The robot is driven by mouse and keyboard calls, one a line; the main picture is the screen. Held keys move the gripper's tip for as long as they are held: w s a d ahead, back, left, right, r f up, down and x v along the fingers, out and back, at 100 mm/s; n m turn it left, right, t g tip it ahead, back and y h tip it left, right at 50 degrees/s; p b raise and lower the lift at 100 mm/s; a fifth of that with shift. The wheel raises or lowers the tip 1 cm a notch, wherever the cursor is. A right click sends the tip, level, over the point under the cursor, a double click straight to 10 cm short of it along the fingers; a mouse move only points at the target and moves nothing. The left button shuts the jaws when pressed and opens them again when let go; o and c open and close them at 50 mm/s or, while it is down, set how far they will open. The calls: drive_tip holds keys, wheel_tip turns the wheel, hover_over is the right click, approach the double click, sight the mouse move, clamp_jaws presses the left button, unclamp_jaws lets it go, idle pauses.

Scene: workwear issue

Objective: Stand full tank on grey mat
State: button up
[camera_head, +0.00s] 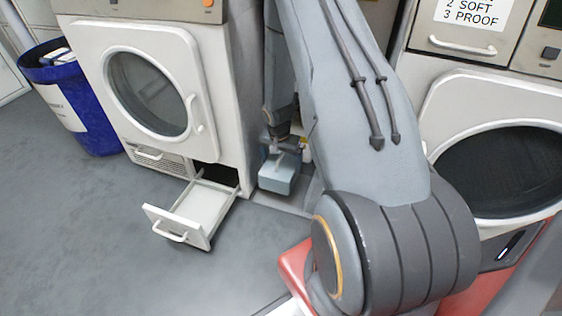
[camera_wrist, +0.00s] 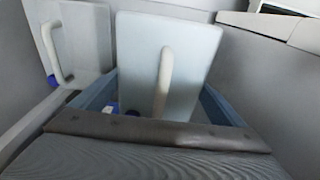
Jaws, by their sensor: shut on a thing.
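A pale blue-grey tank (camera_head: 276,174) is low in the gap between the two machines in the head view. In the wrist view the tank (camera_wrist: 195,45) shows its flat face with a white handle. My gripper (camera_head: 284,147) is at the top of the tank and is shut on it; its fingers (camera_wrist: 158,108) lie around the handle in the wrist view. A flat grey area with a pale edge, which looks like the grey mat (camera_head: 309,193), lies on the floor under and beside the tank. I cannot tell whether the tank touches it. The fill level is hidden.
The left machine (camera_head: 88,50) has an open, empty drawer (camera_head: 200,208) jutting over the floor. A blue bin (camera_head: 95,125) stands far left. Another machine (camera_head: 455,95) is on the right. A second pale panel with a handle (camera_wrist: 85,35) shows in the wrist view. Front-left floor is clear.

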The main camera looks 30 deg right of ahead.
drive_tip(key=shift+f+b, duration=2.55)
drive_tip(key=shift+f, duration=0.6)
drive_tip(key=shift+f+b, duration=0.4)
drive_tip(key=o, duration=1.8)
drive_tip(key=shift+c, duration=0.2)
drive_tip(key=shift+s+a+r+p, duration=0.1)
drive_tip(key=shift+a+r+p, duration=0.1)
drive_tip(key=shift+r+p, duration=1.35)
drive_tip(key=shift+s+a+r+p, duration=0.15)
drive_tip(key=shift+r+p, duration=0.55)
drive_tip(key=shift+r, duration=1.65)
